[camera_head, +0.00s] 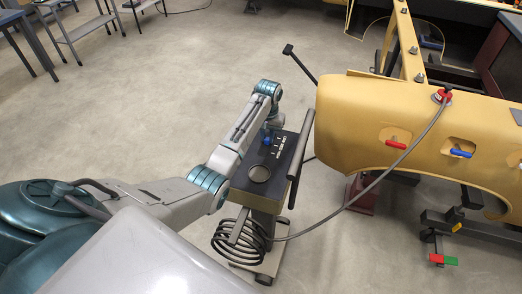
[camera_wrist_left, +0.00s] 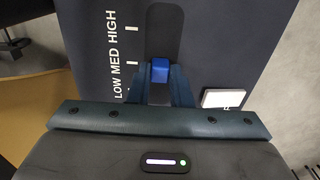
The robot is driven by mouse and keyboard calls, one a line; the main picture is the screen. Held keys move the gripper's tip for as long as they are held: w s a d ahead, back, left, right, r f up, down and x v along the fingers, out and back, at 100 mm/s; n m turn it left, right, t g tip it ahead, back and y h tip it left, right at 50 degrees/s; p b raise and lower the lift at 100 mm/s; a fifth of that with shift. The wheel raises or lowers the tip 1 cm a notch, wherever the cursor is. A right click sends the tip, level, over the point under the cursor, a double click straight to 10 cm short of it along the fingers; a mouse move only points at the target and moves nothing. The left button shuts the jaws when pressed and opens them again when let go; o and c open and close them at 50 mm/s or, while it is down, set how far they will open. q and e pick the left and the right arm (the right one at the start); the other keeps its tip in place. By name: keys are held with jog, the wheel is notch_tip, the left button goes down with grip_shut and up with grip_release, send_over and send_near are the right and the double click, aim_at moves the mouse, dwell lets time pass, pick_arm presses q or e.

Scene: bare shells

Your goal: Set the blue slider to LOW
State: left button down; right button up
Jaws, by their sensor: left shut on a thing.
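The blue slider (camera_wrist_left: 159,70) sits in a dark slot on a dark control panel (camera_wrist_left: 225,45), with the words LOW, MED and HIGH printed beside it. In the left wrist view the knob is about level with the MED mark; the LOW end of the slot is partly hidden by my gripper. My left gripper (camera_wrist_left: 160,80) is shut on the knob, one finger on each side. In the head view the slider (camera_head: 267,139) shows small beside my left gripper (camera_head: 268,131), on the panel top of a stand (camera_head: 250,195). My right gripper is not in view.
A white label or button (camera_wrist_left: 223,98) lies right of the slot. A coiled cable (camera_head: 240,245) runs to the yellow shell (camera_head: 355,115) at right. Open floor lies behind.

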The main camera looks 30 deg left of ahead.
pick_arm(q)
jog(key=w+b, duration=0.1)
jog(key=w+a+b, duration=0.1)
jog(key=w, duration=0.1)
jog(key=shift+w+f, duration=0.15)
jog(key=shift+w, duration=0.45)
jog(key=shift+r, duration=0.25)
jog(key=c, duration=1.7)
grip_release()
jog(key=shift+w, duration=0.1)
jog(key=o, duration=0.4)
jog(key=shift+w+f, duration=0.15)
